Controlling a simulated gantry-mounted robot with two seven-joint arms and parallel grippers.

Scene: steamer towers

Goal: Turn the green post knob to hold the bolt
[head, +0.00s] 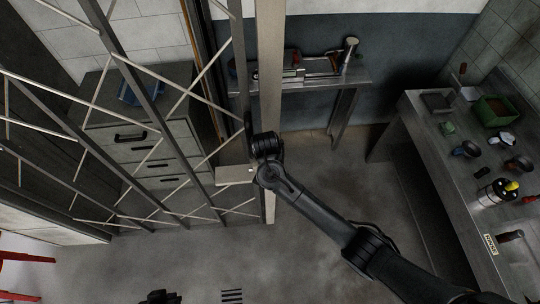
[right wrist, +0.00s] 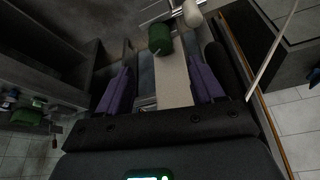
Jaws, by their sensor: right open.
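The green post knob (right wrist: 160,39) shows in the right wrist view, just beyond and between my fingertips. It appears apart from both fingers. My right gripper (right wrist: 159,68) is open, with its two purple fingers spread and nothing held. A pale post (right wrist: 174,82) runs between the fingers and also stands upright in the head view (head: 271,75). A white rounded knob (right wrist: 192,14) on a thin metal rod lies just past the green knob; I cannot tell whether this rod is the bolt. In the head view my right wrist hides the green knob.
A metal lattice gate (head: 160,125) stands left of the post, with a grey drawer cabinet (head: 135,150) behind it. A workbench (head: 445,190) with tools is at the right. A small bench (head: 345,75) stands at the back. The floor between is clear.

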